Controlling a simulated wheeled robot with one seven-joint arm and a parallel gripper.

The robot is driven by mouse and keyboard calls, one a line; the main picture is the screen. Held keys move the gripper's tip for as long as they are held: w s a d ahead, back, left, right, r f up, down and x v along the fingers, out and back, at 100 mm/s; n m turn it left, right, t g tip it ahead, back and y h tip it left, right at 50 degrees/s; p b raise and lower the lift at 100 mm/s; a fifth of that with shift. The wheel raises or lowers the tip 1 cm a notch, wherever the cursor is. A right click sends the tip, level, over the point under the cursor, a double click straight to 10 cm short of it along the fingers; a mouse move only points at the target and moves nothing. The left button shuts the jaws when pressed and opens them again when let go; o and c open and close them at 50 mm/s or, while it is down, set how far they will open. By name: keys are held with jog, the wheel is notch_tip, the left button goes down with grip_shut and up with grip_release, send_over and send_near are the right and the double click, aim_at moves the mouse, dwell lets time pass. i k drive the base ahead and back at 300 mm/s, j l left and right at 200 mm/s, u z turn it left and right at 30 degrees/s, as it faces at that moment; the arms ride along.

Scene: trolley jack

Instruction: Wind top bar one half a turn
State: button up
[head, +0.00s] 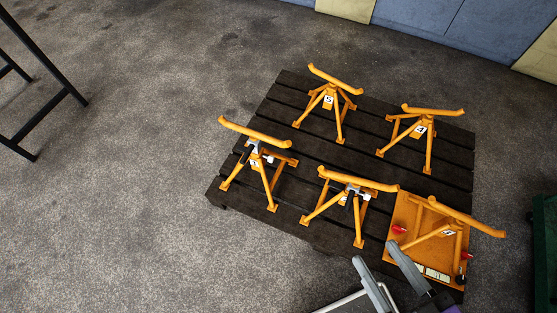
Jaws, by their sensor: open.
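Several orange stands, each with a top bar on splayed legs, stand on a dark slatted pallet (290,95). The left stand's top bar (250,131) slants down to the right; its label is mostly hidden. The front middle stand's top bar (350,178) slopes slightly down to the right, with a dark and grey fitting below it.
Back top bars (335,77) and (432,111) belong to stands marked 5 and 4. The front right top bar (465,217) is over an orange plate (403,212) with red knobs, close to my gripper. A black frame (50,110) stands far left. Floor left of the pallet is clear.

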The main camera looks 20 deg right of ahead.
aim_at(254, 136)
jog(key=i+j+u, duration=0.1)
jog(key=i+j, duration=0.85)
jog(key=j, duration=0.25)
jog(key=i+j+u, duration=0.1)
jog(key=i+j, duration=0.85)
jog(key=j, duration=0.15)
